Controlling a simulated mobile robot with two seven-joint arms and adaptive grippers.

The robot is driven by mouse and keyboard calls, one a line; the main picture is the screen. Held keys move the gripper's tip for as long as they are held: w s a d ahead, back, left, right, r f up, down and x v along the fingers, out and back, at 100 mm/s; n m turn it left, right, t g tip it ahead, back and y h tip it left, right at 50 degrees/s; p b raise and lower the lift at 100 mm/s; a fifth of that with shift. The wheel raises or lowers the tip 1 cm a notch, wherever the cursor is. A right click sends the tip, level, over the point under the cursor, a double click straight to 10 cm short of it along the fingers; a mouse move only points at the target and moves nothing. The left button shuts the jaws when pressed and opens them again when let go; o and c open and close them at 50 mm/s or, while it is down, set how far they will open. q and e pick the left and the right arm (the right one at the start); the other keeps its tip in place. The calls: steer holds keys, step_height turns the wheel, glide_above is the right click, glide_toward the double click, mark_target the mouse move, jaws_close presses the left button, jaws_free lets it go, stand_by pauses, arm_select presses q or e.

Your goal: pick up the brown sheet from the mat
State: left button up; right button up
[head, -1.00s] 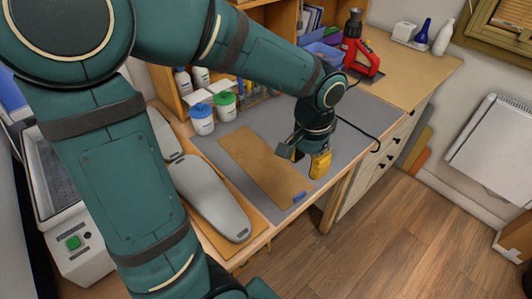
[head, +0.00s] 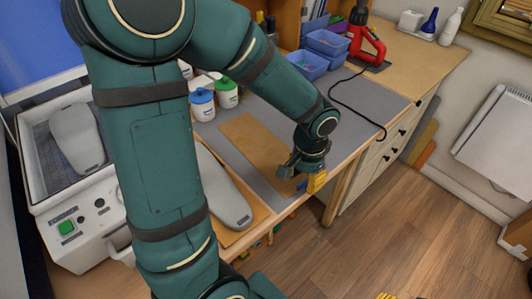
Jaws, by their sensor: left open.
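The brown sheet (head: 252,139) lies flat on the grey mat (head: 278,118) on the workbench. Its near right end is partly hidden behind my left gripper. My left gripper (head: 300,184) is open at that near end, close to the bench's front edge, with one finger over the sheet and a yellow part on its right side. I cannot tell whether the fingers touch the sheet. My right gripper is not in view.
A machine (head: 72,222) with a green button stands at the far left. Jars (head: 202,104), blue bins (head: 326,42) and a red tool (head: 366,45) stand at the back. A black cable (head: 350,108) crosses the mat's right side.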

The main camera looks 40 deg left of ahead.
arm_select(q)
step_height(320, 180, down, 2)
steer(key=shift+r, duration=0.1)
jaws_close()
